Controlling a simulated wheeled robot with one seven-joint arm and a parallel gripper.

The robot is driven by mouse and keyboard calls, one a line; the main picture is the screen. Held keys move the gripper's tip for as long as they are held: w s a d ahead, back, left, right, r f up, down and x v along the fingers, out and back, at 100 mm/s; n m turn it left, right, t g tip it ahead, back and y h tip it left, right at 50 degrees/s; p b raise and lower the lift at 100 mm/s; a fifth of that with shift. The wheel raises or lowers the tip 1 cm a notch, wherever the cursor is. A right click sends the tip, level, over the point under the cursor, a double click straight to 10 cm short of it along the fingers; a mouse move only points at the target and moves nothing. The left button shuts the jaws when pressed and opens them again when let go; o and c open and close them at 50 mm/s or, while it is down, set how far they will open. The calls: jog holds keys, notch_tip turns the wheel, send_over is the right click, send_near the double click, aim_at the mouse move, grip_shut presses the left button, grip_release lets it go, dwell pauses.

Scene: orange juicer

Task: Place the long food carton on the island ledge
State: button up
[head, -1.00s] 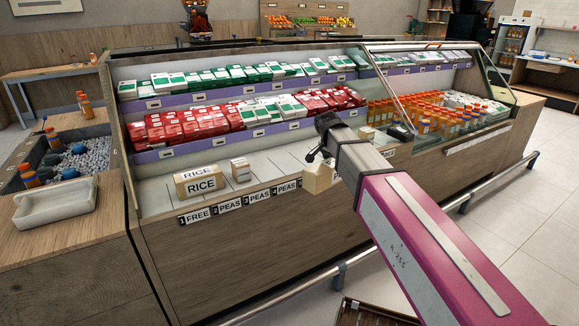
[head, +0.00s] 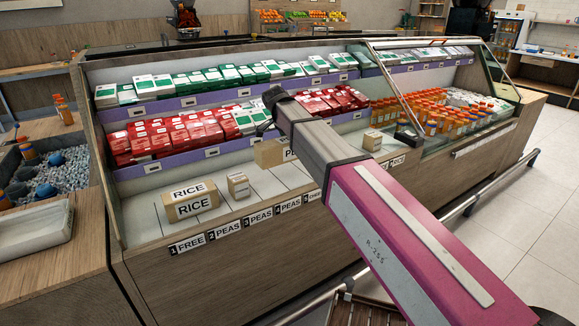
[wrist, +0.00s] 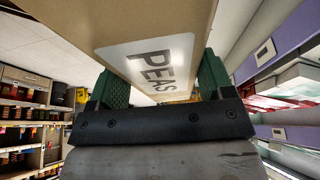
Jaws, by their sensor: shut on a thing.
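My gripper (wrist: 160,84) is shut on a tan carton with a white PEAS label (wrist: 155,62), one green finger on each side of it. In the head view the carton (head: 270,154) is held above the bottom shelf, partly hidden behind my arm. The bottom shelf of the display island (head: 285,183) is pale with a label strip along its front edge: FREE, then several PEAS. A long tan RICE carton (head: 191,201) stands on this shelf at the left, with a small carton (head: 238,186) beside it.
Red cartons (head: 165,138) and green-and-white cartons (head: 215,78) fill the shelves above. Another small carton (head: 372,140) stands right of my arm. Orange-capped bottles (head: 435,113) fill the right section behind slanted glass.

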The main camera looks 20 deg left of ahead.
aim_at(283, 140)
notch_tip(283, 140, down, 9)
dwell(0.4)
jog(key=shift+f, duration=0.1)
jog(key=o, duration=1.2)
jog(key=shift+c, duration=0.2)
jog(key=v, duration=1.2)
